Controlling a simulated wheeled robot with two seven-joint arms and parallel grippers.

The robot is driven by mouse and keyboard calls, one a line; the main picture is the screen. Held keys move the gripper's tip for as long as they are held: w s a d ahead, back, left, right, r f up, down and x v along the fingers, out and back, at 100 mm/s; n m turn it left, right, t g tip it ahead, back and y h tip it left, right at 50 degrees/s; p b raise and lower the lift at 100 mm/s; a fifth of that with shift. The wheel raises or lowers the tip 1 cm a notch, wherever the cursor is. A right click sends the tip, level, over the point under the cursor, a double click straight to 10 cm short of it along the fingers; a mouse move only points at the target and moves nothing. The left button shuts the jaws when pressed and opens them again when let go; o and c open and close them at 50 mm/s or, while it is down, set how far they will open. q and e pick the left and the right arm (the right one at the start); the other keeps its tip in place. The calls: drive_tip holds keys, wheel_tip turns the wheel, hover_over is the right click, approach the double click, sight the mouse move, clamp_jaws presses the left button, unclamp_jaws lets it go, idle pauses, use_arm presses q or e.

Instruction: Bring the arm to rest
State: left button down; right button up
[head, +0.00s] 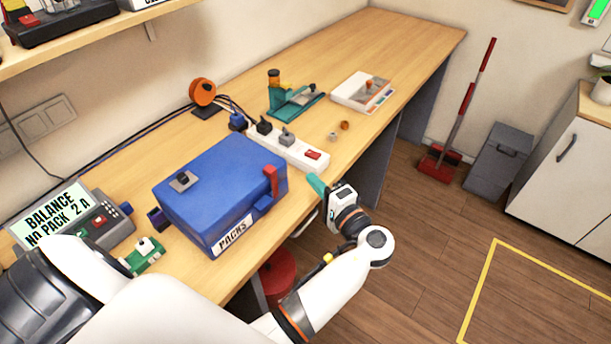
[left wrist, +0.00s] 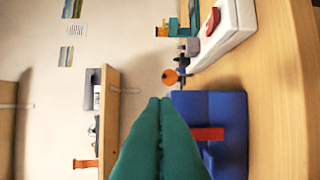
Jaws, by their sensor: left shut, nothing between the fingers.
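My left gripper (head: 317,186) has green fingers and is at the front edge of the workbench, just right of the blue PACKS box (head: 225,190). In the left wrist view its two green fingers (left wrist: 160,105) lie together, shut and empty. The arm, white with a dark joint, reaches in from the bottom of the head view and bends up at the elbow. The blue box also shows in the left wrist view (left wrist: 232,112), beyond the fingers, with its red latch. My right gripper is in neither view.
A white power strip (head: 300,150) with a red switch lies behind the gripper. The balance charger (head: 95,232) and a small green board (head: 146,254) are left of the box. A green press (head: 292,103) and a scale (head: 362,92) stand farther back. The bench's far end is clear.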

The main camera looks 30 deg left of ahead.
use_arm(q)
drive_tip(key=shift+s+d, duration=0.25)
drive_tip(key=shift+d, duration=0.1)
idle(0.3)
drive_tip(key=s+d+f+m+h, duration=0.1)
drive_tip(key=s+f+m+h, duration=0.15)
drive_tip(key=f, duration=0.85)
drive_tip(key=s+d+f+m+g+h, duration=0.15)
drive_tip(key=f+h, duration=0.25)
drive_tip(key=f, duration=0.7)
drive_tip(key=s+f+m+h, duration=0.1)
drive_tip(key=s+f+h, duration=0.2)
drive_tip(key=f, duration=0.7)
drive_tip(key=s+f+n+g+h, duration=0.1)
drive_tip(key=s+f+g+h, duration=0.25)
drive_tip(key=s+f, duration=1.05)
drive_tip(key=s+f+n+h, duration=0.1)
drive_tip(key=s+f+n, duration=0.2)
drive_tip(key=s, duration=0.7)
drive_tip(key=s+a+f+n+g+h, duration=0.1)
drive_tip(key=s+f+n+h, duration=0.1)
drive_tip(key=s, duration=0.8)
drive_tip(key=shift+a+f+n, duration=0.25)
drive_tip(key=shift+f+n, duration=0.45)
drive_tip(key=shift+f, duration=0.15)
